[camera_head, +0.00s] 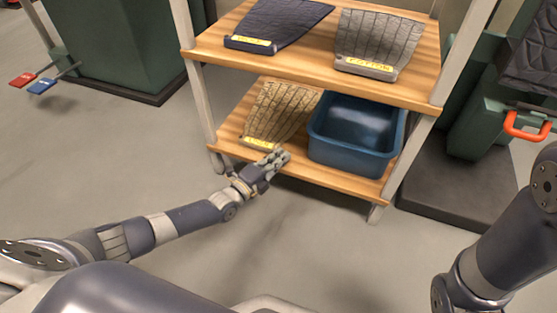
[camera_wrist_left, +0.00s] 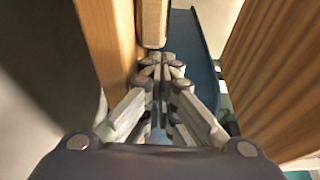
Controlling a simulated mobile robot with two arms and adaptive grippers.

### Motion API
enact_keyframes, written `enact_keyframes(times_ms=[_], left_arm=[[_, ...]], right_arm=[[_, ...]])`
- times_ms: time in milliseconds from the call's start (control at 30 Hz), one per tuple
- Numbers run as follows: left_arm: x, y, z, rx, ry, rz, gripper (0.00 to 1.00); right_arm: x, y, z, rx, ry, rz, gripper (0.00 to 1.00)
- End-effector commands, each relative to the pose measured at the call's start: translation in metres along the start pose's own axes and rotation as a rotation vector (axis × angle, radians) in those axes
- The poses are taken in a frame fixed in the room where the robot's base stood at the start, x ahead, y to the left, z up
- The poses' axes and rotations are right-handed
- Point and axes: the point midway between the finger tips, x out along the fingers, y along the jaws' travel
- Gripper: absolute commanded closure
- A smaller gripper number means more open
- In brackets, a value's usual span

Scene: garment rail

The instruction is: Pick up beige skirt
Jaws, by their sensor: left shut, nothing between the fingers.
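The beige skirt (camera_head: 283,110) is a pleated, tan, patterned piece lying on the left part of the lower shelf. A yellow label runs along its near edge. My left gripper (camera_head: 278,157) is at the front edge of the lower shelf, just below and right of the skirt's near end. In the left wrist view, my left gripper (camera_wrist_left: 160,62) has its fingers together and holds nothing. A pale beige block (camera_wrist_left: 152,22) just past the fingertips appears to be the skirt's near end; contact cannot be told. My right gripper is outside the views.
A blue bin (camera_head: 357,135) stands right of the skirt on the lower shelf (camera_head: 233,132). The upper shelf (camera_head: 300,60) overhangs, carrying a dark folded garment (camera_head: 277,22) and a grey pleated one (camera_head: 378,40). A rack post (camera_head: 200,100) stands left. The floor in front is clear.

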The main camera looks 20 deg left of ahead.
Motion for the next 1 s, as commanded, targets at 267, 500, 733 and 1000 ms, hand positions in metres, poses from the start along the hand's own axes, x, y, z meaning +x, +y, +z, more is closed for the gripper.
enact_keyframes(times_ms=[267, 500, 733, 1000], left_arm=[[-0.001, -0.001, 0.003, 0.0, 0.0, 0.0, 1.0], [-0.003, -0.001, 0.008, 0.001, -0.002, 0.0, 1.0], [-0.014, 0.0, 0.041, 0.004, -0.005, 0.001, 1.0], [-0.032, 0.001, 0.09, 0.002, -0.002, 0.001, 1.0]], right_arm=[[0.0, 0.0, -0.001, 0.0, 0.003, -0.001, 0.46], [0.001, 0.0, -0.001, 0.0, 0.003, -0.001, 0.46], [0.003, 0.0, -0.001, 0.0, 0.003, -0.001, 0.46], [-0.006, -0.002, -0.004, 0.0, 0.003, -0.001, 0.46]])
